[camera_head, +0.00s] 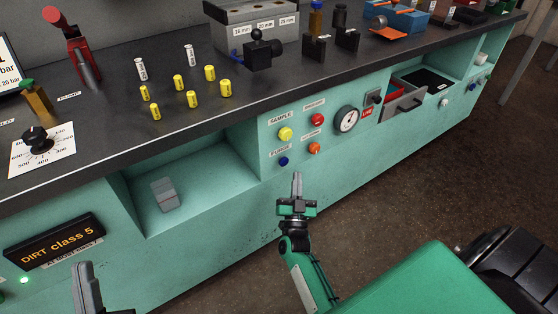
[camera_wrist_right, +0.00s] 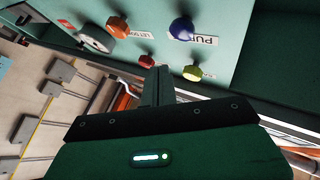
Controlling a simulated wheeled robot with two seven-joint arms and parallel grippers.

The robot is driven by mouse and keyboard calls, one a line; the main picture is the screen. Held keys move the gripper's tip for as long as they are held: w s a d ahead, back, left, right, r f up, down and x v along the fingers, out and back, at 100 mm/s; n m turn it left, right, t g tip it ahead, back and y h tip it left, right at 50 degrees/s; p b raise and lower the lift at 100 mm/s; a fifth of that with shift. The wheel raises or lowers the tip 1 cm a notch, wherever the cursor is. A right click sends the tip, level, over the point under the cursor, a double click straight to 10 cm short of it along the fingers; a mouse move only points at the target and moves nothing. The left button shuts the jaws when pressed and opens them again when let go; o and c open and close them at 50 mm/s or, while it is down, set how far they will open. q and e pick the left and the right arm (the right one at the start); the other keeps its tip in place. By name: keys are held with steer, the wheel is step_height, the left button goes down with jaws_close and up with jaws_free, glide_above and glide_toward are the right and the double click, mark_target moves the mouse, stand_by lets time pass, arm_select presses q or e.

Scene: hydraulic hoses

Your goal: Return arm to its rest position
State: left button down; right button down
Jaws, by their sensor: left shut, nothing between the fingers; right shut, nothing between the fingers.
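My right gripper (camera_head: 297,187) is shut and empty, in front of the green bench's button panel in the head view, below the blue PURGE button (camera_head: 284,161). Its shut fingers (camera_wrist_right: 158,85) also show in the right wrist view, pointing toward the buttons. I cannot tell whether the fingertips touch anything, but a gap seems to show. My left gripper (camera_head: 84,272) is at the lower left edge of the head view, shut and empty, its arm cut off by the frame.
The panel holds a yellow button (camera_head: 285,134), a red button (camera_head: 317,120), an orange button (camera_head: 315,148) and a gauge (camera_head: 346,120). An open drawer (camera_head: 404,103) sticks out to the right. Several yellow cylinders (camera_head: 193,99) stand on the dark worktop (camera_head: 120,120). The floor (camera_head: 440,175) is clear.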

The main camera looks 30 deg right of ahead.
steer(key=shift+a, duration=0.1)
